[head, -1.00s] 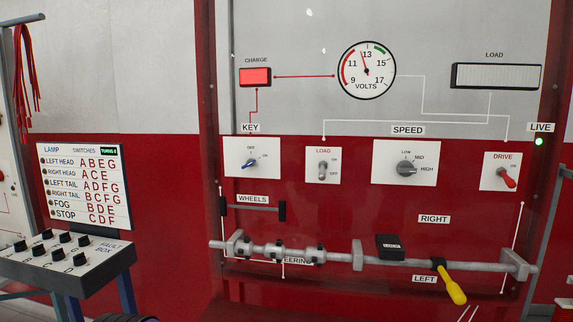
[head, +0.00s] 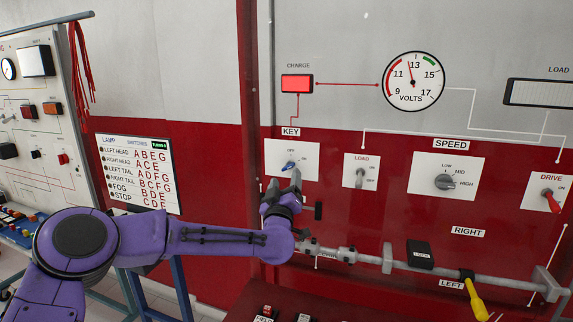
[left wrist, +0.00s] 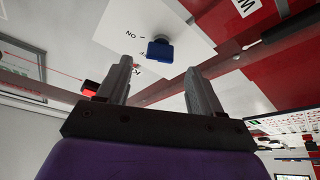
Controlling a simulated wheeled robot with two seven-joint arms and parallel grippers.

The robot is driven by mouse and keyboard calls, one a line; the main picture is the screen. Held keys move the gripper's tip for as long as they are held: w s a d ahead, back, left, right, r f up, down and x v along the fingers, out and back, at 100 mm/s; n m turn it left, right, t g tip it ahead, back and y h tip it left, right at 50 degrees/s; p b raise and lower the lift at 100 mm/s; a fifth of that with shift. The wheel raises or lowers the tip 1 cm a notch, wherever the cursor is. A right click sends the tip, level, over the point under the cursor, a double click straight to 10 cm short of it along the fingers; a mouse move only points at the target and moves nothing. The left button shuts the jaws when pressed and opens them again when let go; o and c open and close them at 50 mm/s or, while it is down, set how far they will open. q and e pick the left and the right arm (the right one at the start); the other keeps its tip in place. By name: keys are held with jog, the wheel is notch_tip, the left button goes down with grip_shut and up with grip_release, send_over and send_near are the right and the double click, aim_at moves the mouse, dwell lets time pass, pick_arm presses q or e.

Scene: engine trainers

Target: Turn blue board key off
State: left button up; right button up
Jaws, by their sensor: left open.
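The blue key (head: 289,165) is on the white KEY plate (head: 308,161) of the red board, under the lit red CHARGE lamp (head: 297,84). In the left wrist view the blue key (left wrist: 159,50) stands out from its plate, ahead of the fingers, near the OFF and ON marks. My left gripper (head: 284,182) is at the lower part of the KEY plate, just below the key. In the left wrist view its two fingers (left wrist: 164,75) are apart with nothing between them. I cannot tell whether a finger touches the key. My right gripper is not in view.
The LOAD switch (head: 360,176), SPEED knob (head: 446,181) and red DRIVE switch (head: 551,201) are to the right of the key. A grey steering rod (head: 430,265) with a yellow-handled tool (head: 475,300) runs below. A lamp chart (head: 140,172) is at left.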

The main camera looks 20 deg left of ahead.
aim_at(289, 167)
pick_arm(q)
jog(key=p+x, duration=0.1)
jog(key=x, duration=0.3)
jog(key=shift+w+r, duration=0.15)
jog(key=shift+w, duration=0.25)
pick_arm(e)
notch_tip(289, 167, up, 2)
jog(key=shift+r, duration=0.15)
